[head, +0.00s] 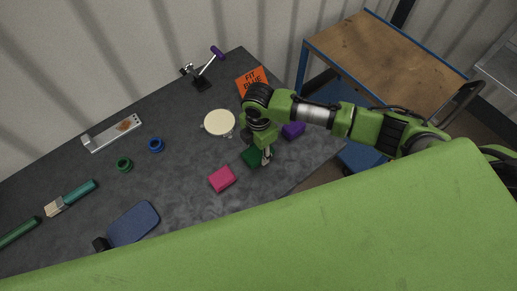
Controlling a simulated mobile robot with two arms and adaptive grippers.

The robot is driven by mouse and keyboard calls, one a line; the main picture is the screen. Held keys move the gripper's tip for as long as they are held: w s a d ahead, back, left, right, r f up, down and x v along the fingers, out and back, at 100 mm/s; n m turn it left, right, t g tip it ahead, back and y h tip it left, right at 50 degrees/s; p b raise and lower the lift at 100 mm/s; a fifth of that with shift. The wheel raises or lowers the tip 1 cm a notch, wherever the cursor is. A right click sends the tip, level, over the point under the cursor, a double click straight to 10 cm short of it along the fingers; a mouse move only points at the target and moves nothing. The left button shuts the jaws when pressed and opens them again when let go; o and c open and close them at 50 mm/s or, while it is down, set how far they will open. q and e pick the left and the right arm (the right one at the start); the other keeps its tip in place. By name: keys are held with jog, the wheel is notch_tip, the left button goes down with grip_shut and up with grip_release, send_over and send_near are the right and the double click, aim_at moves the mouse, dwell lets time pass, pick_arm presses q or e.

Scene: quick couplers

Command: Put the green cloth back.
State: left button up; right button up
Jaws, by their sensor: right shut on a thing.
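The dark green cloth (251,158) is a small block-like piece at the right part of the grey table (185,192). My right gripper (266,160) points down at it and is shut on it. The gripper and wrist hide part of the cloth, and I cannot tell whether it still touches the table. A pink cloth (222,179) lies to its lower left and a purple cloth (293,130) to its upper right. My left gripper is not in view.
A cream round dish (219,123), blue ring (156,145), green ring (124,165), metal bracket (112,134), brush (72,198) and blue pad (133,223) lie leftward. An orange sign (252,82) reads "FIT BLUE". A clamp stand (201,83) is behind. A wooden-topped cart (375,55) stands right.

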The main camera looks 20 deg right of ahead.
aim_at(258, 151)
jog(key=shift+f, duration=0.1)
jog(key=shift+f, duration=0.15)
jog(key=o, duration=1.1)
jog(key=shift+o, duration=0.2)
jog(key=shift+f+b, duration=0.1)
jog(key=shift+b, duration=0.5)
notch_tip(258, 151, up, 14)
jog(key=b, duration=0.1)
jog(key=shift+s+a, duration=0.15)
jog(key=shift+a, duration=0.05)
